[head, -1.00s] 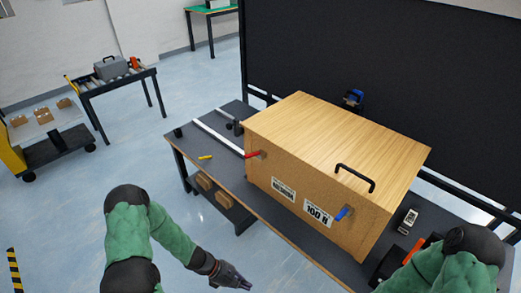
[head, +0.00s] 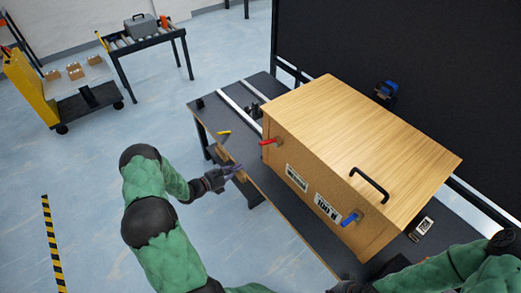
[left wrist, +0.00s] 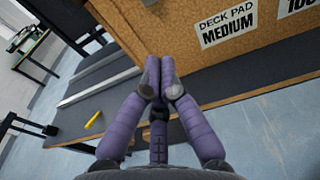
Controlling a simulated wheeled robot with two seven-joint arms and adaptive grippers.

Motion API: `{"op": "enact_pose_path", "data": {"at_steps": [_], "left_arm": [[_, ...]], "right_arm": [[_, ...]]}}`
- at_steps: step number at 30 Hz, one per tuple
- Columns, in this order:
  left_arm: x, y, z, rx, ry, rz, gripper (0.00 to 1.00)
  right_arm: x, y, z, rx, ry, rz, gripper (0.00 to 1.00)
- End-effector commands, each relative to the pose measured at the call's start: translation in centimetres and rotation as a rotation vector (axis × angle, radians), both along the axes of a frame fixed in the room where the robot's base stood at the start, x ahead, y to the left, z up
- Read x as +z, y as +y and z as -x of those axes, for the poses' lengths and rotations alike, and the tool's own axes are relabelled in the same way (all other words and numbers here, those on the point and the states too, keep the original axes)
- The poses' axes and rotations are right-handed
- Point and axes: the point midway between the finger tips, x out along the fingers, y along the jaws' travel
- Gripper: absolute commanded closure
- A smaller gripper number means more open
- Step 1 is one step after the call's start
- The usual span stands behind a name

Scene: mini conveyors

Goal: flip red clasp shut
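The red clasp (head: 268,142) sticks out from the left end of the front face of a large wooden box (head: 375,140) in the head view. A blue clasp (head: 349,219) sits toward the right on the same face. My left gripper (head: 236,171) is in front of the table edge, left of and below the red clasp, and apart from it. In the left wrist view its purple fingers (left wrist: 160,75) meet at the tips with nothing seen between them. The red clasp does not show there. My right arm is at the bottom right; its gripper is mostly cut off or hidden.
The box stands on a dark table (head: 232,95) with pale rails. A yellow object (head: 224,133) lies near the table's left end. A black handle (head: 370,184) is on the box lid. A dark panel (head: 430,60) stands behind.

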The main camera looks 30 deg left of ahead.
Motion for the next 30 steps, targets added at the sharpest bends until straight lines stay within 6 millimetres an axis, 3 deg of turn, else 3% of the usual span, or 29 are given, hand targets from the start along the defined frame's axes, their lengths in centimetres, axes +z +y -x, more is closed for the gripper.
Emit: {"op": "enact_pose_path", "data": {"at_steps": [8,24,30], "left_arm": [[-0.2,-0.6,-1.0,-0.004,0.0,0.0,1.0],[-1.1,-4.2,-9.6,-0.006,0.0,-0.002,1.0],[1.8,-4.3,-10.2,-0.003,-0.001,-0.002,1.0]], "right_arm": [[-0.1,0.0,0.0,0.0,0.0,0.0,1.0],[-1.1,0.0,0.0,0.0,0.0,0.0,1.0],[-0.8,0.0,0.0,0.0,-0.001,0.0,1.0]]}}
